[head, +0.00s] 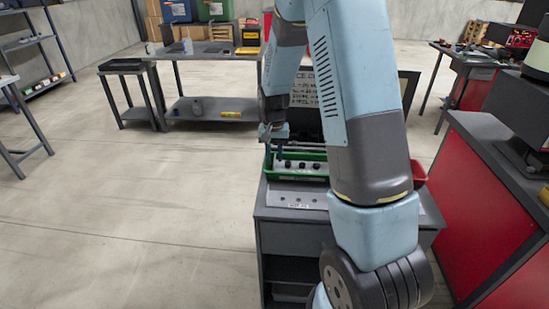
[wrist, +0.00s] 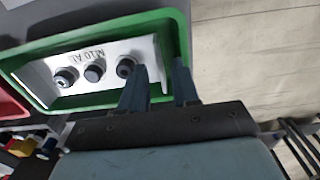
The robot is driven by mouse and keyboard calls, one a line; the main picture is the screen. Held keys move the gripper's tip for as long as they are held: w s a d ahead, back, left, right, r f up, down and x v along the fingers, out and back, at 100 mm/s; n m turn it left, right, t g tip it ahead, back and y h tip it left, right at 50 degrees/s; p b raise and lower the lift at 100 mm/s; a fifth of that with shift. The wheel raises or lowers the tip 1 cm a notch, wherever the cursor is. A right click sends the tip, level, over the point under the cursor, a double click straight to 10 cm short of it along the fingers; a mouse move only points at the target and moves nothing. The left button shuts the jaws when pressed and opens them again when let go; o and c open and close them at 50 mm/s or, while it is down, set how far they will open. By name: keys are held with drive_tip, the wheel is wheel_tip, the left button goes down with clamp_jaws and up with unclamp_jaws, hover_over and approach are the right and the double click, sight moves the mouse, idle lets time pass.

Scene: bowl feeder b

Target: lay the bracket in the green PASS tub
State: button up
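The bracket (wrist: 97,72) is a pale metal plate marked "M10 AL" with three dark round fittings. It lies inside the green tub (wrist: 100,28), slightly slanted in the wrist view. The tub also shows in the head view (head: 312,179), on the bench below my arm, with the bracket's dark fittings in it. My gripper (wrist: 159,64) is open at the tub's right end in the wrist view. One finger is over the bracket's right end and the other is by the tub's right wall, with a gap between them. Contact cannot be told.
A red tub (head: 418,173) stands right of the green one, partly behind my arm. A pale plate with holes (head: 292,196) lies on the bench front. Colored small parts (wrist: 28,146) lie beside the tubs. Floor at left is clear.

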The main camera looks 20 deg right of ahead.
wheel_tip(320, 180, up, 12)
drive_tip(key=s+r+n+t, duration=0.2)
drive_tip(key=s+r+t, duration=0.1)
drive_tip(key=s+r, duration=1)
drive_tip(key=s+r+n+t, duration=0.1)
drive_tip(key=s+r, duration=0.1)
drive_tip(key=s, duration=0.6)
drive_tip(key=s+r+n+t, duration=0.1)
drive_tip(key=s+r, duration=0.1)
drive_tip(key=s, duration=0.6)
drive_tip(key=shift+r+t, duration=0.25)
drive_tip(key=shift+t, duration=0.05)
